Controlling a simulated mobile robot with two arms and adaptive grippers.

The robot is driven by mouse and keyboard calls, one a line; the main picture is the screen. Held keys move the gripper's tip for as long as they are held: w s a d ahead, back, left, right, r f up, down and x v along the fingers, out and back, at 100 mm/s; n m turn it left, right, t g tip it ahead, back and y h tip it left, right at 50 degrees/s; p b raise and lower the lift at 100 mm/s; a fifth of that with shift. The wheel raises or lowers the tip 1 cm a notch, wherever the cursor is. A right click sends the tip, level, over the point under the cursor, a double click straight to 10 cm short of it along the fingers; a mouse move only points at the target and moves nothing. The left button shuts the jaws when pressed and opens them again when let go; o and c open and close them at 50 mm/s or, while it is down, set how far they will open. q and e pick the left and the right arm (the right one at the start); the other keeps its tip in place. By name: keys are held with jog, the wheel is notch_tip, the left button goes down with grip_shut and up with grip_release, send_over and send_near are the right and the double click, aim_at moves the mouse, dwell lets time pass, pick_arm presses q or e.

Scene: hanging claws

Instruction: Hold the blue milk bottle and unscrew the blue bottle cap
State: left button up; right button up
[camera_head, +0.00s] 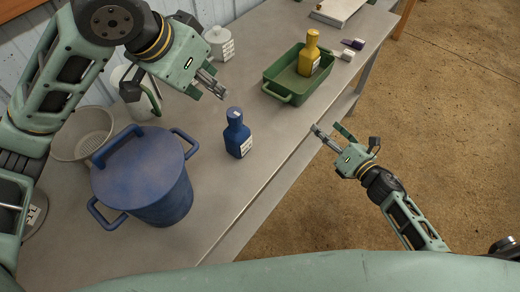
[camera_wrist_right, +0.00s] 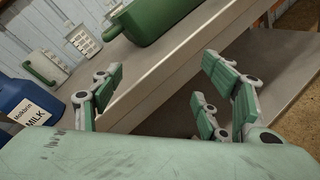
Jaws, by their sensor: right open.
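My right gripper (camera_head: 327,130) is open and empty, right of the bottle and off the table's front edge. Its spread fingers show in the right wrist view (camera_wrist_right: 165,95).
A large blue lidded pot (camera_head: 150,190) stands left of the bottle. A green tray (camera_head: 283,88) holding a yellow bottle (camera_head: 309,55) is at the back right. A strainer bowl (camera_head: 70,148) and a white lidded jar (camera_head: 219,43) are behind. Bare table surrounds the bottle.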

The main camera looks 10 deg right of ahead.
aim_at(237, 137)
jog(key=a+r+n+y, duration=0.4)
jog(key=a+r+n, duration=0.2)
jog(key=r+n, duration=0.25)
jog(key=s+a+n+y, duration=0.1)
jog(key=s+a, duration=0.1)
jog(key=a, duration=0.3)
jog(key=s+a+f+n+g, duration=0.1)
jog(key=s+a, duration=0.2)
jog(key=a, duration=0.2)
jog(key=s+a+f+n+g+y, duration=0.1)
jog(key=s+a+n, duration=0.1)
jog(key=a, duration=0.3)
jog(key=shift+s+a+f+y, duration=0.2)
jog(key=shift+s+a+y, duration=0.05)
jog(key=shift+y, duration=0.05)
jog(key=x, duration=0.7)
jog(key=shift+w+a+f, duration=0.15)
jog(key=shift+a, duration=0.2)
grip_shut()
